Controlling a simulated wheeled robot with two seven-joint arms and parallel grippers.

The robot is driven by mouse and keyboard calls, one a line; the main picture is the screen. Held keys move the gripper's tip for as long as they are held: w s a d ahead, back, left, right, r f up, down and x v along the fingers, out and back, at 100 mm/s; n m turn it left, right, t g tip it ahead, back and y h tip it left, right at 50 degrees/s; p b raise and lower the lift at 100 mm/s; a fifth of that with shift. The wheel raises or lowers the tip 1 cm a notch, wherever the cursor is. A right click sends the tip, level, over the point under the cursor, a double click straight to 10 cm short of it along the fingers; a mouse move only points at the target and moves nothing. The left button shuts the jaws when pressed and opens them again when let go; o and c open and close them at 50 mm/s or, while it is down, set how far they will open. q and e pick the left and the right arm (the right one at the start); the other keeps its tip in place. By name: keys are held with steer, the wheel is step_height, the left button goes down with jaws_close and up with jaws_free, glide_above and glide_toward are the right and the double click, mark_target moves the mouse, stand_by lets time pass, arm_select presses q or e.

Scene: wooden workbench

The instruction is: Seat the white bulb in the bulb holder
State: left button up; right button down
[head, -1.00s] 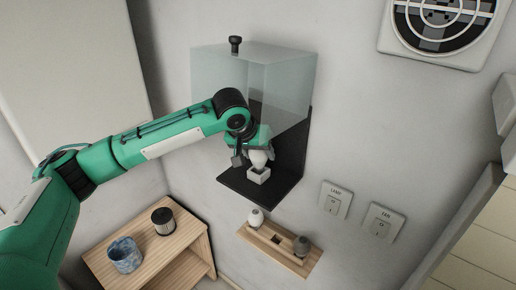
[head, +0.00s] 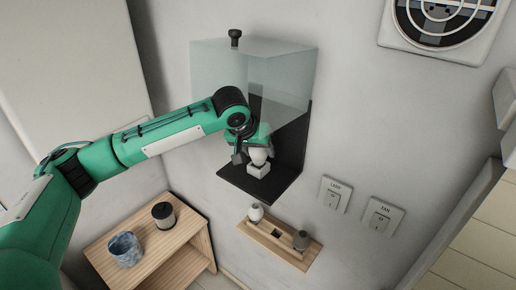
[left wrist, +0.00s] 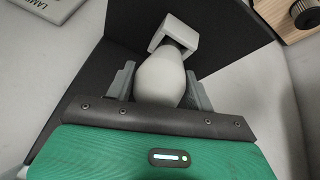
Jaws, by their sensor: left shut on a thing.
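The white bulb (head: 258,157) is held upright in my left gripper (head: 254,149), directly over the bulb holder. The bulb holder (head: 258,171) is a small white block on a black shelf. The bulb also shows in the left wrist view (left wrist: 160,78), between the two grey fingers of the left gripper (left wrist: 160,85). Its dark base meets the white holder (left wrist: 175,38) there, partly inside its opening; how deep it sits is hidden. My right gripper is in neither view.
The black shelf (head: 275,188) has a translucent hood (head: 285,75) with a black knob above it. Below, a wooden rack (head: 268,236) holds a white bulb (head: 255,213) and a grey one (head: 301,240). Lamp and fan switches are at right.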

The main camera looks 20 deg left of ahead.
arm_select(q)
steer(key=shift+f, duration=0.15)
steer(key=o, duration=1.1)
steer(key=shift+c, duration=0.2)
steer(key=shift+s+a+r+b, duration=0.1)
steer(key=shift+s+r+b, duration=0.1)
steer(key=shift+r+b, duration=0.15)
steer(key=b+v, duration=0.4)
steer(key=v, duration=0.9)
steer(key=shift+b, duration=0.3)
steer(key=shift+w, duration=0.1)
